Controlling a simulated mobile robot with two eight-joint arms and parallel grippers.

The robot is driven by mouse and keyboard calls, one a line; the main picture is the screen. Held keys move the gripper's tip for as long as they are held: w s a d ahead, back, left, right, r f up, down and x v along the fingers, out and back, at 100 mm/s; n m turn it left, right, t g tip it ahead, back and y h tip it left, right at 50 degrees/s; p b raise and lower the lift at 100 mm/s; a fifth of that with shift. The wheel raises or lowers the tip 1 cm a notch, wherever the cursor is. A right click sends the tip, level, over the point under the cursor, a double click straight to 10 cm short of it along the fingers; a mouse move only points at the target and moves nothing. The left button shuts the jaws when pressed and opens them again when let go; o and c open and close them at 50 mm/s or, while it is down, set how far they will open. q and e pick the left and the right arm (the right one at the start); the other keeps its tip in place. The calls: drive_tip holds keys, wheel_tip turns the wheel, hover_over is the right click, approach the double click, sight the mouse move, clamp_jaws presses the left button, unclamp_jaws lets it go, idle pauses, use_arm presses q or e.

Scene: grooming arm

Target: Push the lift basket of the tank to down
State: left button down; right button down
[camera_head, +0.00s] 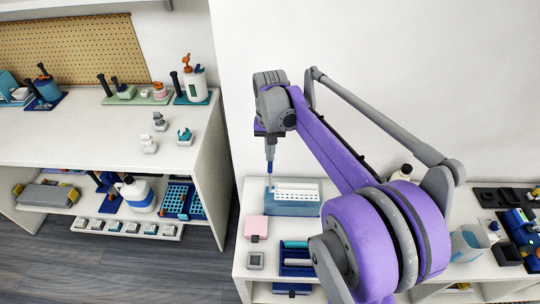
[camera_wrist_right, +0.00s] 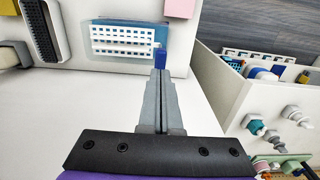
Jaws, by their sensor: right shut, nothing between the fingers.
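The tank (camera_head: 292,208) is a blue, see-through box on the white bench. Its white lift basket (camera_head: 297,190) shows at the top of the tank as a slotted rack. In the right wrist view the basket (camera_wrist_right: 120,40) is a white grid, with the blue tank (camera_wrist_right: 135,22) around it. My right gripper (camera_head: 269,184) points down at the tank's left end, its blue fingertips shut and empty. In the right wrist view the fingertips (camera_wrist_right: 160,58) overlap the basket's right end; I cannot tell whether they touch. My left gripper is not in view.
A pink block (camera_head: 256,227) and a grey square item (camera_head: 255,260) lie left of the tank's front. A blue rack (camera_head: 296,258) stands in front. A pale blue beaker (camera_head: 466,244) is at right. A white shelf unit (camera_head: 75,140) with bottles stands across a floor gap at left.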

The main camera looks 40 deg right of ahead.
sight(270, 175)
drive_tip(key=shift+f, duration=0.6)
